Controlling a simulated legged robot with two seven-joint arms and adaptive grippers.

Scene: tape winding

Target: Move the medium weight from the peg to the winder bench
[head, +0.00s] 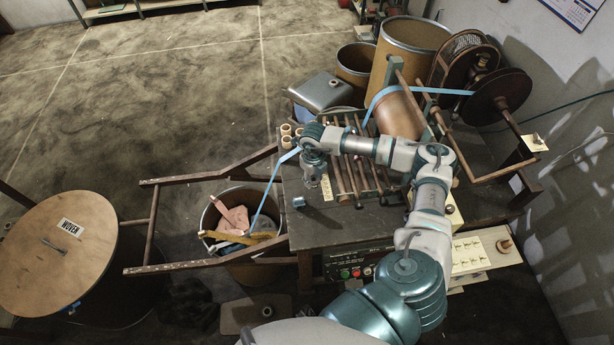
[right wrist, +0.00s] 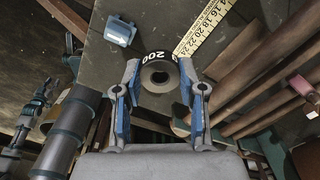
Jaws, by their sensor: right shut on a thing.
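A dark round weight marked "200" (right wrist: 157,60), with a hole in its middle, sits between the blue-padded fingers of my right gripper (right wrist: 159,77). The gripper is shut on it. In the head view, my right gripper (head: 314,174) points down over the left part of the winder bench (head: 322,225); the weight is not clear there. In the right wrist view the bench top (right wrist: 115,60) lies beyond the weight; whether they touch I cannot tell. I cannot make out which peg held the weight.
A small light-blue block (head: 299,202) and a yellow ruler (head: 327,187) lie by the gripper. Wooden rollers (head: 350,170) fill the bench middle. Blue tape (head: 272,183) runs down to a scrap bin (head: 258,272). A round wooden lid (head: 55,255) is at left.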

